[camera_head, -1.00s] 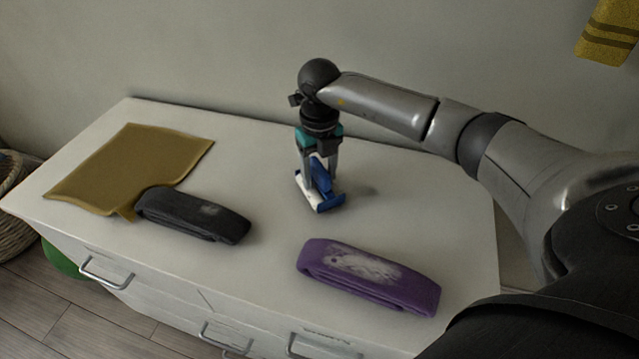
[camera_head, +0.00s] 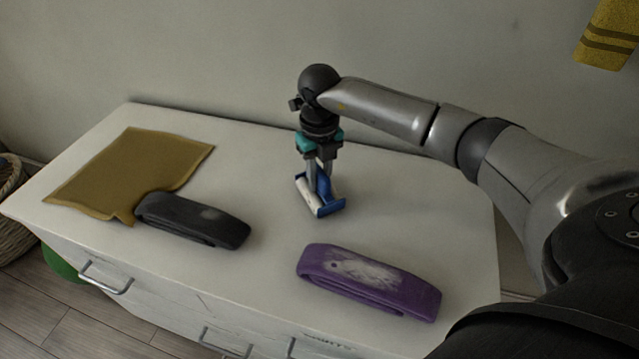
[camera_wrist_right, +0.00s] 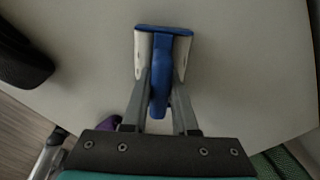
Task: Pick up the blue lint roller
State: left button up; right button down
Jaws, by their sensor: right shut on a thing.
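In the right wrist view the lint roller (camera_wrist_right: 161,75) sits between the two grey fingers of my right gripper (camera_wrist_right: 161,88), with the handle running back toward the palm. The roller head shows past the fingertips. I cannot tell whether it touches the dresser. My left gripper is not in view.
A wall stands behind. A wicker basket (camera_head: 12,225) is at the far left.

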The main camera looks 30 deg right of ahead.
jog(key=shift+r, duration=0.1)
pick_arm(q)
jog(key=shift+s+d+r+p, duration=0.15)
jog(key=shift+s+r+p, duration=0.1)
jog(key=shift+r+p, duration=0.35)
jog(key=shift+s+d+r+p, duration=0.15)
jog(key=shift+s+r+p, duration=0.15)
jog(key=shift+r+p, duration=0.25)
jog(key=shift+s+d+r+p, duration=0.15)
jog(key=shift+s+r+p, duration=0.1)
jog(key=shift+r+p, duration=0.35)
pick_arm(e)
notch_tip(320, 180, up, 20)
jog(key=c, duration=1.2)
grip_release()
jog(key=shift+c, duration=0.2)
grip_shut()
